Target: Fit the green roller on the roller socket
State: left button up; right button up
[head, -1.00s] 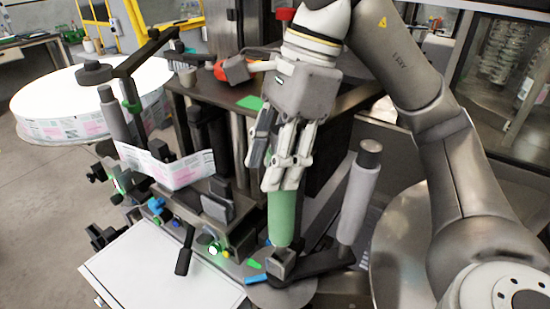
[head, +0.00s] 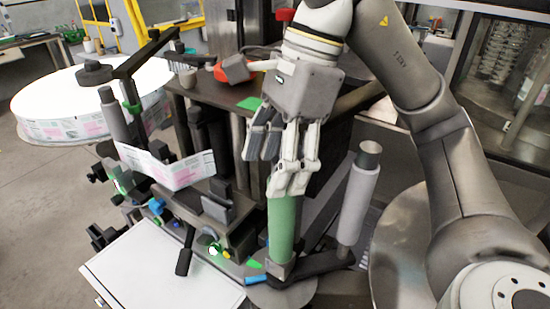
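The green roller (head: 283,232) stands nearly upright at the lower middle. Its lower end meets the small grey block of the roller socket (head: 278,270), with no gap showing. Whether it is fully seated cannot be told from this angle. My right gripper (head: 285,185) is just above and around the roller's upper end and hides its top. Its fingers look spread, with the dark finger standing off to the left, so it appears open. Contact between the light fingers and the roller is hard to judge. My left gripper is not in view.
A grey roller (head: 358,200) stands close on the right, on the same dark arm. The labeller with its label strip (head: 180,170) is at the left, beside a large white reel (head: 60,95). A white panel (head: 160,270) lies at the lower left.

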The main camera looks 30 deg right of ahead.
jog(key=v, duration=1.2)
dwell(0.6)
